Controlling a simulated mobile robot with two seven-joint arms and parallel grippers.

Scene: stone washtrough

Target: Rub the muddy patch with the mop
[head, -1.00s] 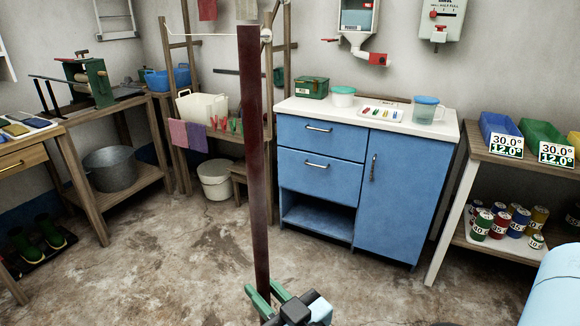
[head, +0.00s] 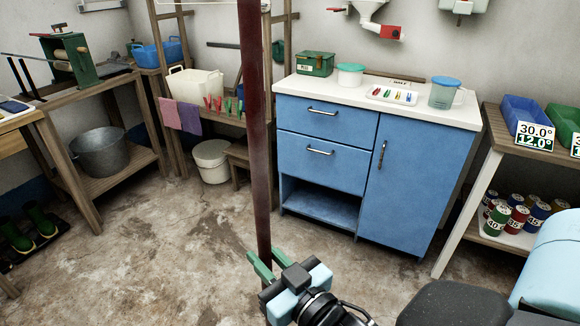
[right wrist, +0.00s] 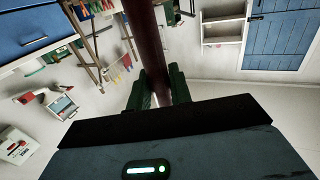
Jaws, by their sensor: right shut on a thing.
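A long dark red pole (head: 254,130), which I take to be the mop's handle, stands nearly upright in front of me in the head view. My right gripper (head: 263,268) is shut on its lower visible part with green fingers. In the right wrist view the pole (right wrist: 147,45) runs between the fingers of the gripper (right wrist: 160,88). The mop's head shows in neither view. The concrete floor (head: 150,245) has brown blotches all over, and I cannot tell which is the muddy patch. My left gripper is not in view.
A blue cabinet (head: 320,165) stands ahead, right of the pole. A shelf with cans (head: 515,215) is at the right. A bench with a metal tub (head: 100,152) and green boots (head: 40,222) are at the left. A white bucket (head: 211,160) stands behind. Open floor lies between.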

